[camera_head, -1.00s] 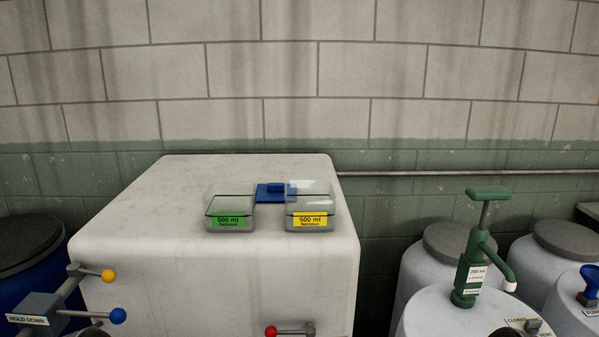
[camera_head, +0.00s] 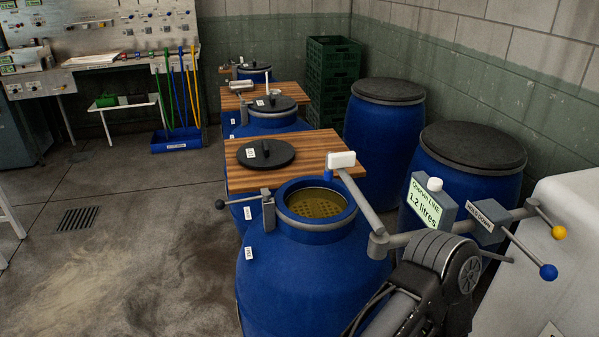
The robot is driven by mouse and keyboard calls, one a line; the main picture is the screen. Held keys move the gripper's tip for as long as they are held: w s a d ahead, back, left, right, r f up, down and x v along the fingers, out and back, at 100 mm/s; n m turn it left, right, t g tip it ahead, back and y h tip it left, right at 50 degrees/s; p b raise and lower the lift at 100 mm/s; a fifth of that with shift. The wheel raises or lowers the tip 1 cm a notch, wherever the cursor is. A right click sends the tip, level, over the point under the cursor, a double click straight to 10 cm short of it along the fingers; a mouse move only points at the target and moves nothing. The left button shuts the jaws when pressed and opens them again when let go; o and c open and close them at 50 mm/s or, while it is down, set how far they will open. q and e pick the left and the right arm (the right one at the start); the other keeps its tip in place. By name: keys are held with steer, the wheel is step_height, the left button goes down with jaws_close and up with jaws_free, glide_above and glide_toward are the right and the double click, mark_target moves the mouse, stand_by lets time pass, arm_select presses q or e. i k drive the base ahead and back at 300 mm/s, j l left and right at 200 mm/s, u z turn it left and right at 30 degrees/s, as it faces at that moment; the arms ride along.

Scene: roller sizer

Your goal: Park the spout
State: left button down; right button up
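The spout (camera_head: 359,198) is a grey pipe with a white block (camera_head: 341,159) and a short blue nozzle (camera_head: 328,174) at its far end. It runs from a grey elbow beside the open blue barrel (camera_head: 280,270), over the right side of its rim. The nozzle hangs just beyond the barrel mouth, close to the wooden board (camera_head: 240,178); whether it touches anything I cannot tell. The mouth shows yellowish liquid under a perforated plate. A dark arm link of mine (camera_head: 440,270) fills the lower right. Neither gripper shows.
A display box reading 1.2 litres (camera_head: 425,205) and a HOLD DOWN box (camera_head: 487,220) with yellow and blue ball handles stand at right. A black lid (camera_head: 266,153) lies on the board. Closed blue drums (camera_head: 384,115) stand behind.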

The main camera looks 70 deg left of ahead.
mark_target(339, 161)
steer(key=u, duration=1.95)
steer(key=i+j+z, duration=0.25)
steer(key=j+z, duration=0.15)
steer(key=i+j+z, duration=0.25)
steer(key=j+z, duration=0.15)
